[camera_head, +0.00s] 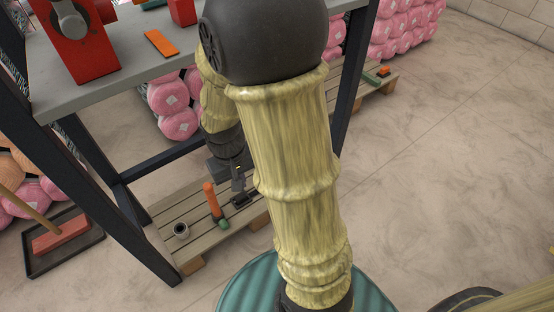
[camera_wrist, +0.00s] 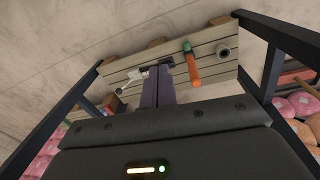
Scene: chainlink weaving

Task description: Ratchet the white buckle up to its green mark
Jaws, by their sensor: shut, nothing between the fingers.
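My gripper (camera_head: 238,188) is low over the slatted wooden pallet (camera_head: 165,215) under the workbench, partly behind my own arm. In the wrist view my gripper (camera_wrist: 158,70) has its two fingers together, with nothing seen between them, and they point at the pallet (camera_wrist: 210,45). A small whitish piece (camera_wrist: 137,76) shows just left of the fingertips; it may be the white buckle, but it is too small to be sure. A dark fitting (camera_head: 243,200) lies on the pallet by the fingertips. I cannot make out a green mark on a strap.
An orange-handled tool with a green end (camera_head: 211,200) and a grey ring (camera_head: 181,230) are on the pallet. Dark bench legs (camera_head: 143,235) stand close by. A black tray (camera_head: 70,255) with a red block is at left. Open floor (camera_head: 450,130) lies at right.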

